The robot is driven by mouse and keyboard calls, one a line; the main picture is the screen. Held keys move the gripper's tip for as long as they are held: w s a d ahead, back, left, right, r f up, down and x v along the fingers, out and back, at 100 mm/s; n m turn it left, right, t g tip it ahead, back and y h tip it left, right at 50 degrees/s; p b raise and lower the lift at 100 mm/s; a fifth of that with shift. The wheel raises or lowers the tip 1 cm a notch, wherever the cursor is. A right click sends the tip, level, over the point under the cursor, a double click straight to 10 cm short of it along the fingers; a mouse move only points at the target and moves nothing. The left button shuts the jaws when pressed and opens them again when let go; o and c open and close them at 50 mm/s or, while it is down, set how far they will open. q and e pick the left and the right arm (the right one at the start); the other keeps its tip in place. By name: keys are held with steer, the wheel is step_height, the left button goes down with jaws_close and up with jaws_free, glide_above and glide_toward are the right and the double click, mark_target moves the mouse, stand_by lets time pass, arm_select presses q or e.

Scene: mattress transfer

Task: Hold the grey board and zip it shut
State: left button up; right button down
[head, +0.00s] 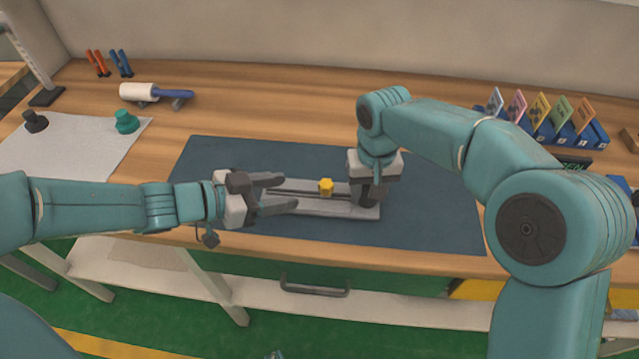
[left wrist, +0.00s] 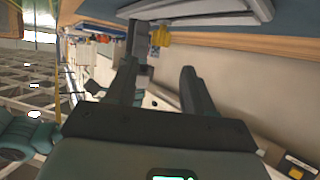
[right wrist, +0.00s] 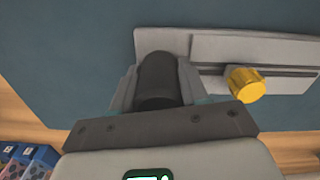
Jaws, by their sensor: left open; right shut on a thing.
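The grey board (head: 310,208) lies on a dark blue mat (head: 430,200), with a slot running along its length.
A lint roller (head: 150,93), orange and blue pliers (head: 110,62), and a white sheet (head: 75,145) with a black and a green knob are at the left. A blue rack of coloured cards (head: 545,120) stands at the back right. The mat's right part is clear.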

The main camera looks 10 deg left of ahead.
mark_target(321, 186)
arm_select(q)
steer(key=x, duration=0.9)
steer(key=shift+w+d+f, duration=0.2)
steer(key=shift+f, duration=0.05)
steer(key=shift+a, duration=0.1)
jaws_close()
